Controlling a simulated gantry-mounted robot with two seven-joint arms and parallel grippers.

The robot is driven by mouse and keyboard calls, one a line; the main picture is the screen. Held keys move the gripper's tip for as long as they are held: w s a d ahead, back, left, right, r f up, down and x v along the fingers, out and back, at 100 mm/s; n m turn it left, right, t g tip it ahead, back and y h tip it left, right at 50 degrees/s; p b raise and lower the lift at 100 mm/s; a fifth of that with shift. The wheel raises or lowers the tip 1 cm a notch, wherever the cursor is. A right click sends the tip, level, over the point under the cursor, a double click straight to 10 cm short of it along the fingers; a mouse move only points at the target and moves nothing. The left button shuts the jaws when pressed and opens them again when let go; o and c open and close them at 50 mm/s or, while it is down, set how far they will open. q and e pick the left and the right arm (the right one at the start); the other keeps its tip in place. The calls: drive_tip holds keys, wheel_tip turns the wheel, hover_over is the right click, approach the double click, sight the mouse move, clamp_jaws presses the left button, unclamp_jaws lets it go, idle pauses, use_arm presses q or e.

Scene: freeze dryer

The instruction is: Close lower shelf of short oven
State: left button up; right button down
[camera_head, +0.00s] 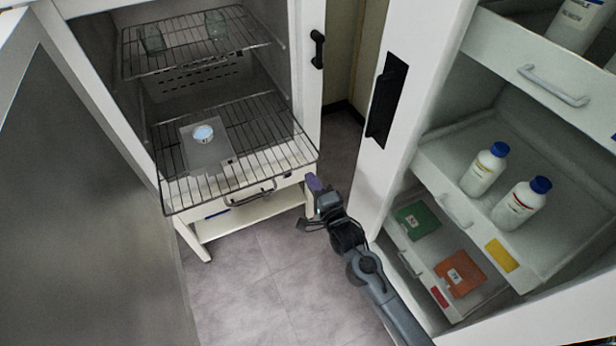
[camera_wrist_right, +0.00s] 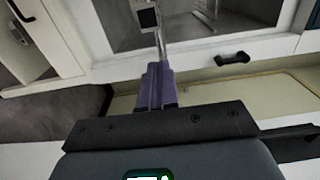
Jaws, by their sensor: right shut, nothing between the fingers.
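The short oven (camera_head: 304,60) stands open at the upper left of the head view. Its lower wire shelf (camera_head: 285,150) sticks out of the front, bearing a grey plate with a small white-topped container (camera_head: 203,134). My right gripper (camera_head: 314,183) has purple fingers and appears just below the shelf's front right corner in the picture; I cannot tell whether it touches. In the right wrist view its purple fingers (camera_wrist_right: 155,84) are together and empty. My left gripper is not in view.
The upper wire shelf (camera_head: 190,45) sits inside with glassware. The oven door (camera_head: 80,200) stands open at left. A white cabinet with open drawers and bottles (camera_head: 484,170) is at right. Grey floor (camera_head: 265,280) lies between.

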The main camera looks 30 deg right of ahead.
drive_tip(key=shift+w+d, duration=0.1)
drive_tip(key=shift+w, duration=1.3)
drive_tip(key=shift+w, duration=0.1)
